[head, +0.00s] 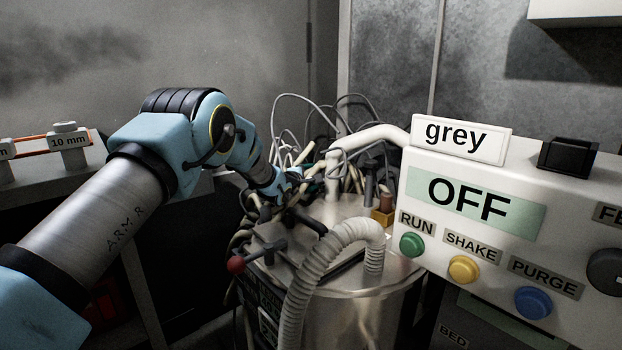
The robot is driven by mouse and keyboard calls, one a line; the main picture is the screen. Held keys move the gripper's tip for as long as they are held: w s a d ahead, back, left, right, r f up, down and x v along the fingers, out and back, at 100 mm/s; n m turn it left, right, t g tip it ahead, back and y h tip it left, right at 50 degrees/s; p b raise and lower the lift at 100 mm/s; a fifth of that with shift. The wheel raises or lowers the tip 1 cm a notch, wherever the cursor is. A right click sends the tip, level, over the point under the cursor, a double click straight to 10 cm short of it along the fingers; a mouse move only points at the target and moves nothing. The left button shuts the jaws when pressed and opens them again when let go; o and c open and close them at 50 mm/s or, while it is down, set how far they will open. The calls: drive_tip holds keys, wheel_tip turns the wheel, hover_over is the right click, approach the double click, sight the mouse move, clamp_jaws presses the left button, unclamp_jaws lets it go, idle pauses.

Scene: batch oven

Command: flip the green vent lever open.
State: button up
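I cannot make out a green vent lever in the head view. A lever with a red ball knob (236,264) sticks out at the left front of the steel vessel lid (335,212). My gripper (304,181) is small and low over the back left of the lid, among cables and fittings. Its fingers are too tangled with the cables in the picture to show whether they are open or shut, or whether they touch anything. My arm reaches in from the left and hides part of the area behind it.
A ribbed grey hose (330,250) arches over the lid's front. Loose cables (290,110) loop behind my gripper. A white control panel (480,225) reading OFF, with green, yellow and blue buttons, closes off the right. A shelf with a "10 mm" part (69,145) stands at left.

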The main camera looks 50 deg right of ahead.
drive_tip(key=v, duration=1)
drive_tip(key=shift+s+a+r+p, duration=0.15)
drive_tip(key=shift+a+p, duration=0.15)
